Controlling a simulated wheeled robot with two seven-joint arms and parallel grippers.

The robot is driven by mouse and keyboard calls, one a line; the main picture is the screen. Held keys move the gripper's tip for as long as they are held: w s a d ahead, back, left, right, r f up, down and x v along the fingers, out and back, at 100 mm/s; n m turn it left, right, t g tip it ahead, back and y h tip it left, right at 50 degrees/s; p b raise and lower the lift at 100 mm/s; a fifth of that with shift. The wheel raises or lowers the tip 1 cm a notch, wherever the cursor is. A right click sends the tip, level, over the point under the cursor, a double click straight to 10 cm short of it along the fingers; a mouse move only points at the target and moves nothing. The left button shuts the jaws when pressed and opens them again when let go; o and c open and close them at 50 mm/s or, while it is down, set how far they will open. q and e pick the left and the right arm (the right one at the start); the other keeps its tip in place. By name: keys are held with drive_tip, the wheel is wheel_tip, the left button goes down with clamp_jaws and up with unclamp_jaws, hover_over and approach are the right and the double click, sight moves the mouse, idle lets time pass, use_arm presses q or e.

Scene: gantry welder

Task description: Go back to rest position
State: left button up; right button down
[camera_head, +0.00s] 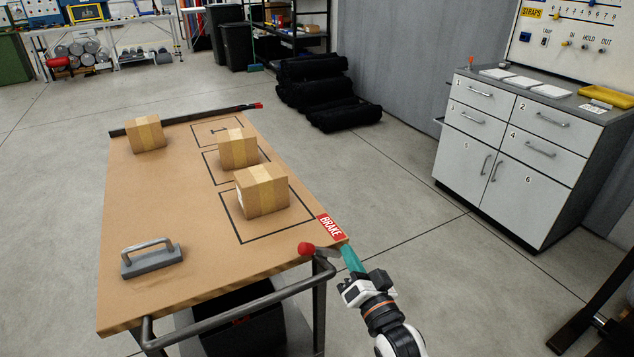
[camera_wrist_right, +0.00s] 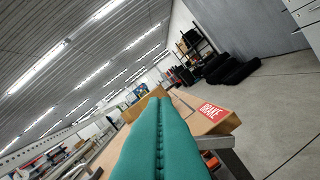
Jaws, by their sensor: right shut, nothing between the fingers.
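My right gripper (camera_head: 350,257) is at the near right corner of the wooden cart, beside the red BRAKE label (camera_head: 330,227) and the red knob (camera_head: 306,249). Its teal fingers are shut with nothing between them. In the right wrist view the closed fingers (camera_wrist_right: 160,145) fill the lower middle, with the BRAKE label (camera_wrist_right: 213,112) just to their right. I cannot tell from these views whether the fingers touch the cart. My left gripper does not show in either view.
The cart top (camera_head: 150,215) holds three cardboard boxes (camera_head: 262,190) and a grey handled block (camera_head: 152,259). A push handle (camera_head: 240,306) runs along its near edge. A cabinet (camera_head: 515,150) stands at right, with clear floor between. Black rolls (camera_head: 320,95) lie behind.

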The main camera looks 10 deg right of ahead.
drive_tip(key=s+d+f+n+g+h, duration=0.35)
drive_tip(key=s+f+g, duration=0.55)
drive_tip(key=s+f, duration=0.3)
drive_tip(key=s+d+f+n+g, duration=0.1)
drive_tip(key=s+g, duration=0.1)
drive_tip(key=s, duration=0.4)
drive_tip(key=s+d+n+g+h, duration=0.1)
drive_tip(key=s+g, duration=0.1)
drive_tip(key=s, duration=0.4)
drive_tip(key=s+d+f+n+g, duration=0.1)
drive_tip(key=s+n+g, duration=0.15)
drive_tip(key=s, duration=0.35)
wheel_tip(320, 180, down, 26)
drive_tip(key=g, duration=0.1)
drive_tip(key=s+d+f+g, duration=0.1)
drive_tip(key=s+d+f, duration=0.2)
drive_tip(key=s+f, duration=1.3)
drive_tip(key=shift+s+m, duration=0.3)
drive_tip(key=shift+s, duration=0.1)
drive_tip(key=shift+g, duration=0.25)
